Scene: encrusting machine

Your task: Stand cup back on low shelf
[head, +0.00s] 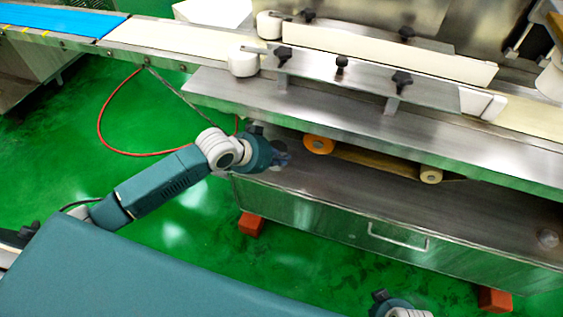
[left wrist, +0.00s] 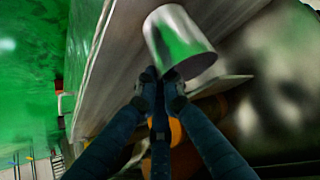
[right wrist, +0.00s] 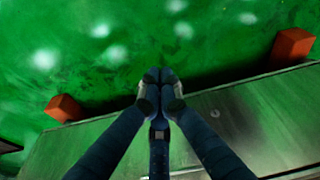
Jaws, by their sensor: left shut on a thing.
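A shiny metal cup (left wrist: 181,38) shows in the left wrist view, its side reflecting green. My left gripper (left wrist: 160,76) is shut on the cup near its lower edge in that view. In the head view my left gripper (head: 284,159) is at the left end of the low shelf (head: 325,185), a bare steel surface under the machine's conveyor. I cannot clearly make out the cup there, nor tell whether it touches the shelf. My right gripper (right wrist: 160,78) has its fingertips together and empty in the right wrist view, above the front of the steel cabinet.
The conveyor ledge (head: 300,110) overhangs the shelf. An orange-ended roller (head: 319,145) and a second roller (head: 430,175) hang beneath it. A round shiny thing (head: 547,238) is at the shelf's right end. A handle (head: 398,240) sticks out from the cabinet front.

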